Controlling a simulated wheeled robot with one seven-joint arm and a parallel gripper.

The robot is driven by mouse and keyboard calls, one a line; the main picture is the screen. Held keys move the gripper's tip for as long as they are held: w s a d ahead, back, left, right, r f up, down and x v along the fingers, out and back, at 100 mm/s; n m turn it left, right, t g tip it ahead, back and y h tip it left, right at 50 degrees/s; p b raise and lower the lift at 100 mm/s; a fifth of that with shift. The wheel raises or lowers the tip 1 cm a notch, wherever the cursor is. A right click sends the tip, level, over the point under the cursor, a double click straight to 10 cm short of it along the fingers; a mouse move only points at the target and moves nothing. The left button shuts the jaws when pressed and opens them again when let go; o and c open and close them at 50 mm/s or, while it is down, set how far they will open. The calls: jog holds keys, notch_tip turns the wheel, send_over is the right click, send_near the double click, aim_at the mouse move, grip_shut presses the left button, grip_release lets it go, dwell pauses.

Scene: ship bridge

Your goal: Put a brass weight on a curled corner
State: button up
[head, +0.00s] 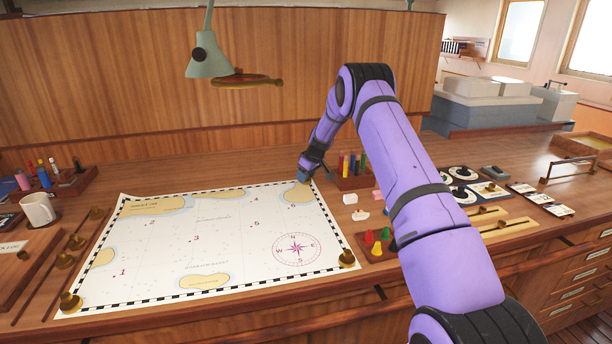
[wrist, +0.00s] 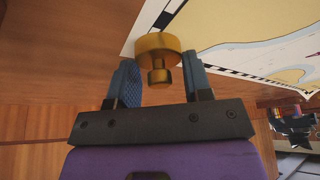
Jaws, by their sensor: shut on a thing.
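My gripper (head: 309,178) is at the far right corner of the chart (head: 225,235). In the wrist view, my gripper (wrist: 162,82) is shut on a brass weight (wrist: 157,46) with a wide round base and a small knob. That weight overlaps the corner of the chart (wrist: 205,40) in this view; whether it touches the paper I cannot tell. In the head view the gripper mostly hides it. One brass weight (head: 70,302) stands on the near left corner and another (head: 347,258) on the near right corner. The far left corner shows no weight.
A rack of coloured sticks (head: 352,172) is just right of my gripper. Coloured cones (head: 377,240) stand right of the chart. A green lamp (head: 209,58) hangs above the back edge.

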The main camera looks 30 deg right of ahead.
jog(key=o, duration=1.1)
jog(key=shift+o, duration=0.2)
